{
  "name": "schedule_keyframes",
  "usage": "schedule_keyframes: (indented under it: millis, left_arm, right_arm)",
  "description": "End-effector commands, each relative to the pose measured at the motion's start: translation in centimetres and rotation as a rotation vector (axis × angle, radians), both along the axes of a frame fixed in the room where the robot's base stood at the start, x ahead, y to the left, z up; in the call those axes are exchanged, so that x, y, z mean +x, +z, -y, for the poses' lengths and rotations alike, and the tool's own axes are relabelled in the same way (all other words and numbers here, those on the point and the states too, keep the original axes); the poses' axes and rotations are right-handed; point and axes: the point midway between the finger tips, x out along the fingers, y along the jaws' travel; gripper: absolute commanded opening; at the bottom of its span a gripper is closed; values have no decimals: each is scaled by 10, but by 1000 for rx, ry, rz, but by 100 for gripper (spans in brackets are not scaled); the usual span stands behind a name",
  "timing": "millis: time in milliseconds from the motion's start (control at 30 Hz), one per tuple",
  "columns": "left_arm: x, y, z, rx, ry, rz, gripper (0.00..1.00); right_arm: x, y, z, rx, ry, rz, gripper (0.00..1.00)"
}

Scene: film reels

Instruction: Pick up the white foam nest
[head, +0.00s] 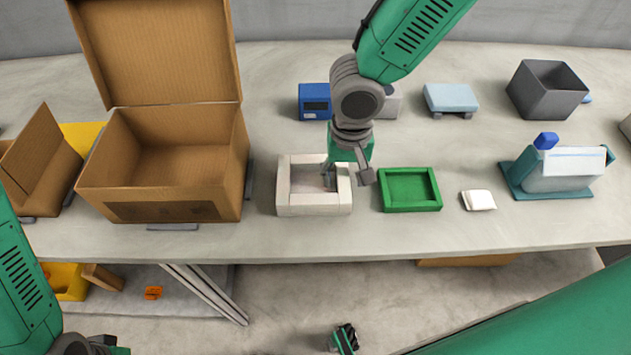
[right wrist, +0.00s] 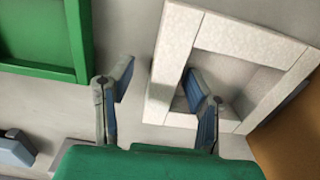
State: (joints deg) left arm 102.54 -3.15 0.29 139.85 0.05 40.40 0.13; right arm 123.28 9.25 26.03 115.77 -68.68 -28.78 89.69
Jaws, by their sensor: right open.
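The white foam nest (head: 285,207) is a square, open frame with thick walls, lying on the table right of the large cardboard box. My right gripper (head: 347,180) is open over its right wall. One finger is over the nest's hollow and the other is outside, on the green tray's side. In the right wrist view, the nest (right wrist: 172,62) has one wall between the spread fingers (right wrist: 160,88). I cannot tell whether either finger touches it. The hollow looks empty, though a finger partly hides it. My left arm enters at the lower left; its gripper fingers are not visible.
A green tray (head: 410,207) stands close right of the nest; the cardboard box (head: 165,212) is close left. A white pad (head: 478,200) and a teal stand with a bottle (head: 548,192) lie farther right. A blue box (head: 314,100) stands behind. The table's front edge is near.

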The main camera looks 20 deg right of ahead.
Motion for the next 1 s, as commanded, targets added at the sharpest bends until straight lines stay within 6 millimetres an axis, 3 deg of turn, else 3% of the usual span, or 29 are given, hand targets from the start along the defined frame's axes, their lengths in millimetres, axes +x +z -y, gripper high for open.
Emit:
schedule_keyframes:
  millis: [267, 400, 767, 1000]
  left_arm:
    - [0, 0, 0, 0, 1, 0, 40]
    - [0, 0, 0, 0, 1, 0, 40]
    - [0, 0, 0, 0, 1, 0, 40]
    - [0, 3, 0, 0, 1, 0, 40]
  right_arm:
    - [0, -4, 1, 3, 0, 2, 45]
    - [0, -4, 2, 4, 0, 1, 0]
    - [0, -1, 2, 0, -2, 0, 0]
    - [1, 41, 2, 2, -2, 7, 0]
